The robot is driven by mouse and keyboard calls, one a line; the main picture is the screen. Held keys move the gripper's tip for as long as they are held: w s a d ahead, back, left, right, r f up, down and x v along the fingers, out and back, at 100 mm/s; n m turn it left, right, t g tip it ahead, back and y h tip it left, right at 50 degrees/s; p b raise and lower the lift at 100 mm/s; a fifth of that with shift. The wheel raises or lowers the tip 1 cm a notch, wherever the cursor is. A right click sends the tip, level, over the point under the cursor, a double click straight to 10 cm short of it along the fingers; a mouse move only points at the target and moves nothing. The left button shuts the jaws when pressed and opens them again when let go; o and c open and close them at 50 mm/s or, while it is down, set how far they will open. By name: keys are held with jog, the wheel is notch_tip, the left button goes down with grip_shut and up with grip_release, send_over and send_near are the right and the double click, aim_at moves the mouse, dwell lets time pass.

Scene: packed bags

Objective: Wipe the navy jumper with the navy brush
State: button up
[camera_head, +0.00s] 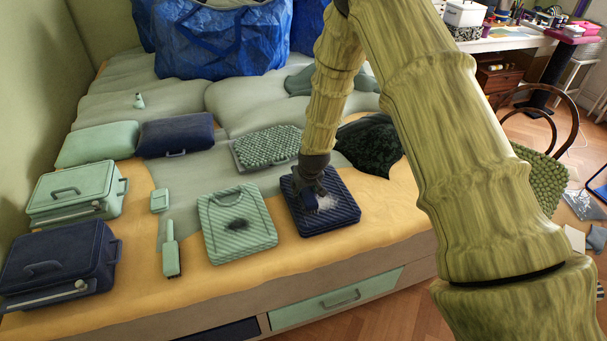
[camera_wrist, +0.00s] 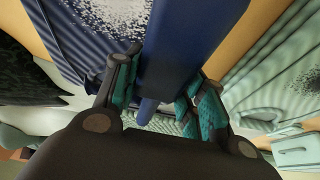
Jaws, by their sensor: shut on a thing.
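The navy jumper (camera_head: 342,214) lies folded flat and ribbed on the bed, with a patch of white specks (camera_head: 325,203) near its middle. In the wrist view the jumper (camera_wrist: 62,45) shows at upper left, with its white specks (camera_wrist: 112,14) at the top. My gripper (camera_head: 313,192) is low over the jumper, pointing down. In the wrist view my gripper (camera_wrist: 165,95) is shut on the navy brush (camera_wrist: 192,45), its fingers on either side of the handle. The brush's far end is out of frame there, so I cannot tell whether it touches the jumper.
A mint jumper (camera_head: 252,238) with dark fluff lies to the left, beside a mint brush (camera_head: 170,258). Mint and navy cases (camera_head: 60,262) stand farther left. A green knobbly piece (camera_head: 270,148) and a dark green cloth (camera_head: 372,148) lie behind. Blue bags (camera_head: 220,42) stand at the back.

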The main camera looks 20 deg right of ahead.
notch_tip(320, 180, up, 3)
jog(key=shift+f+p, duration=0.1)
jog(key=shift+p, duration=0.3)
jog(key=shift+r+p, duration=1.3)
jog(key=shift+r, duration=0.85)
